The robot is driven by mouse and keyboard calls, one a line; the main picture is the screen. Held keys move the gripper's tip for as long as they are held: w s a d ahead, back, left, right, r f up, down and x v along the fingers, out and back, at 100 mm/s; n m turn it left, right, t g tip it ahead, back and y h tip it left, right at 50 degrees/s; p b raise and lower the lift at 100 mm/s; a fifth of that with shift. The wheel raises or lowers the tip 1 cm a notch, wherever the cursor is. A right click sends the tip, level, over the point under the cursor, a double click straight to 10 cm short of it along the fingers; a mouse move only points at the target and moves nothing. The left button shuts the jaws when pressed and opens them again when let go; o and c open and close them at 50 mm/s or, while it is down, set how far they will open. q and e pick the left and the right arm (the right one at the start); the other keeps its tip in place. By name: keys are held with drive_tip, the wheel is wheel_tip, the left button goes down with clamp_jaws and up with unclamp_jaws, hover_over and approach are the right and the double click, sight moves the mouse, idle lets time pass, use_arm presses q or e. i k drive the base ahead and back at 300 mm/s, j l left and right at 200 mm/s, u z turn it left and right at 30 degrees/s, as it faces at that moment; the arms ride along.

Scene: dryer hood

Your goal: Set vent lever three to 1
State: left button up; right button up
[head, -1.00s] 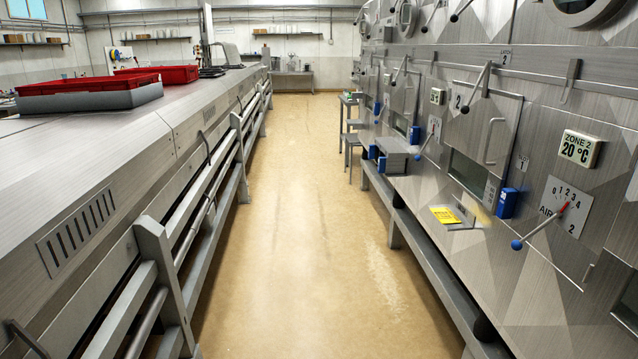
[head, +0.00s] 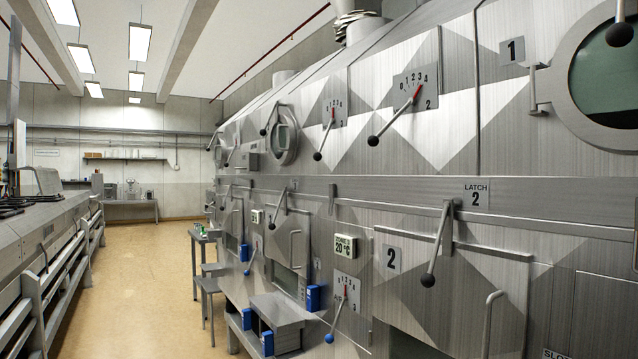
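The lever on the upper dial plate marked 3 (head: 334,98) is a thin metal rod with a black ball end (head: 317,156). It slopes down and slightly left from the plate. The plate carries a small scale and a red pointer, which points up; the exact number is too small to read. Nearer, a similar lever (head: 373,141) hangs down-left from the plate marked 2 (head: 415,90), its red pointer leaning up and right. Neither of my grippers shows in the head view.
Below are a latch lever (head: 434,245) beside the LATCH 2 label, a 20 °C display (head: 345,246), a lower dial with a blue-balled lever (head: 345,290), and a grey box (head: 277,312) sticking out. Clear floor (head: 165,290) runs along the aisle on the left.

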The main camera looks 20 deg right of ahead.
sight(317, 157)
drive_tip(key=i+j+z, duration=0.15)
drive_tip(key=i+z, duration=0.25)
drive_tip(key=i+j+z, duration=0.25)
drive_tip(key=z, duration=0.2)
drive_tip(key=i+j+z, duration=0.8)
drive_tip(key=j, duration=0.15)
drive_tip(key=j+z, duration=0.45)
drive_tip(key=i+j, duration=0.05)
